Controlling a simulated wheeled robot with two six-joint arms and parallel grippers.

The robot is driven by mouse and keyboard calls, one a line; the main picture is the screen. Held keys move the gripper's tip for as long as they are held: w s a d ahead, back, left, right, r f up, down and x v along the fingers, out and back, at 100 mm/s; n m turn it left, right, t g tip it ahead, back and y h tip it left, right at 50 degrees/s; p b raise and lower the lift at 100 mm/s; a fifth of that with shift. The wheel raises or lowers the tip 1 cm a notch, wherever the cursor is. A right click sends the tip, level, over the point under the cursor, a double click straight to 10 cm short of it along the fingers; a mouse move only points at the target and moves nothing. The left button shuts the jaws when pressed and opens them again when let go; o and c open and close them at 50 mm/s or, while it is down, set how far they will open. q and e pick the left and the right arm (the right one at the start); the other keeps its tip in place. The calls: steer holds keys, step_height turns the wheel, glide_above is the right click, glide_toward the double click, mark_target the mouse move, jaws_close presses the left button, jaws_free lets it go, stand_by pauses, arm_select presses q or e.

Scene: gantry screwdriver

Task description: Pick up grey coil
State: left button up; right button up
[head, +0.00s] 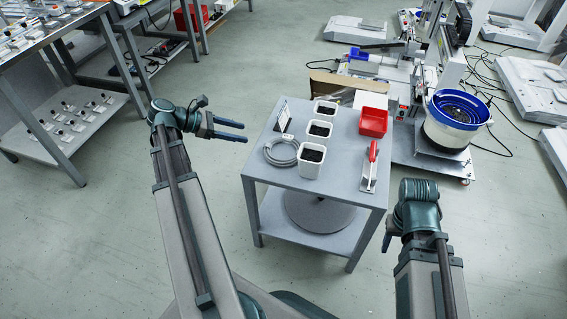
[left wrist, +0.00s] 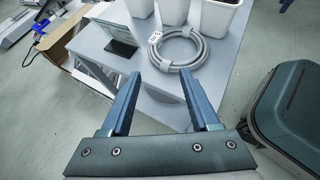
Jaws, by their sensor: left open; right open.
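The grey coil (head: 281,152) lies flat on the left part of the small grey table (head: 327,189), beside the white bins. In the left wrist view the coil (left wrist: 178,48) lies beyond my fingertips, with a white band around its near part. My left gripper (head: 245,131) is open and empty, left of the table and apart from the coil. In the left wrist view its two blue fingers (left wrist: 163,88) are spread, with bare table edge between them. My right gripper (head: 387,241) is at the right of the table, partly hidden by its own wrist, away from the coil.
White bins with dark contents (head: 312,158) stand right beside the coil. A red bin (head: 373,122) and a red-handled tool (head: 371,166) are on the table's right side. Open floor lies left of the table.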

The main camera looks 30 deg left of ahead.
arm_select(q)
steer(key=a, duration=0.1)
steer(key=b, duration=0.4)
glide_toward(275, 139)
steer(key=shift+w+d+f+n, duration=0.3)
steer(key=shift+w+d+f, duration=0.45)
steer(key=shift+d+f, duration=0.25)
steer(key=shift+w+d+f, duration=0.15)
steer(key=shift+w+d, duration=0.05)
steer(key=shift+w, duration=0.1)
steer(key=b+x, duration=0.2)
steer(key=x, duration=0.3)
steer(key=shift+w+b, duration=0.2)
steer(key=shift+b, duration=0.15)
jaws_close()
